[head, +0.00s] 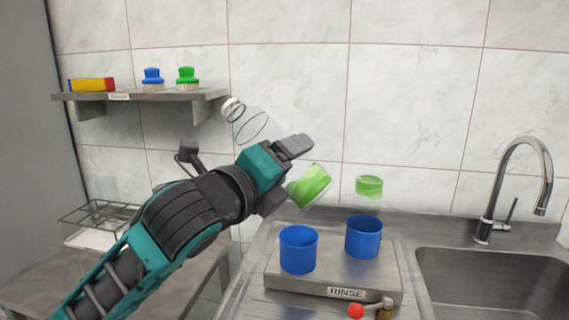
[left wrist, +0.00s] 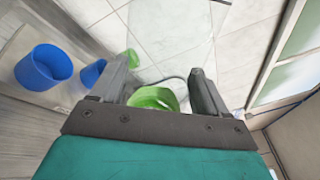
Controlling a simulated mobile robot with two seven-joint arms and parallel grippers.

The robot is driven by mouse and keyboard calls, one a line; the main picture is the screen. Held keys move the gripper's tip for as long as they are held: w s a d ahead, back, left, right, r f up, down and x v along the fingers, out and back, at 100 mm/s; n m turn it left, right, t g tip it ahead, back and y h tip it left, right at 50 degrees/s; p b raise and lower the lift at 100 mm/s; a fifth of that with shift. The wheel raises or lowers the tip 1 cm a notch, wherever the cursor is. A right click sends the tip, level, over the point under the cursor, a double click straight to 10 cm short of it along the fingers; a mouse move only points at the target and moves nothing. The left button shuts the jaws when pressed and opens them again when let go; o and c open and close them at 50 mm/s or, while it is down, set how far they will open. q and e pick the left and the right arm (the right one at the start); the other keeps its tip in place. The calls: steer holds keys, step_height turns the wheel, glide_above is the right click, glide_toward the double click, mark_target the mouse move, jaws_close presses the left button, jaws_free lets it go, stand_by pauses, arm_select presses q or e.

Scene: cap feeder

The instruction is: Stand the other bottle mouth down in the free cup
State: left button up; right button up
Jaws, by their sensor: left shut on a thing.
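My left gripper (head: 284,174) is shut on a clear bottle (head: 250,125) with a green band (head: 308,187). It holds the bottle tilted in the air, narrow neck to the upper left and banded end to the lower right. In the left wrist view, the green band (left wrist: 155,98) shows between the fingers (left wrist: 163,92). The left blue cup (head: 298,250) looks empty. The right blue cup (head: 363,238) holds another clear bottle with a green band (head: 369,187), standing upright above it; its lower end is hidden. My right gripper is not in view.
Both cups stand on a grey block labelled RINSE (head: 335,288), with a red-knobbed valve (head: 356,311) in front. A sink (head: 490,285) and tap (head: 515,180) are at the right. A shelf (head: 140,96) with brushes and a wire rack (head: 95,213) are at the left.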

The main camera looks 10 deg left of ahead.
arm_select(q)
steer(key=n, duration=1.8)
steer(key=shift+n, duration=0.4)
steer(key=n, duration=0.6)
steer(key=w+f, duration=0.4)
steer(key=w, duration=1.1)
step_height(320, 180, down, 13)
steer(key=b, duration=0.6)
steer(key=shift+w, duration=0.4)
steer(key=shift+f, duration=0.1)
steer(key=shift+f, duration=0.45)
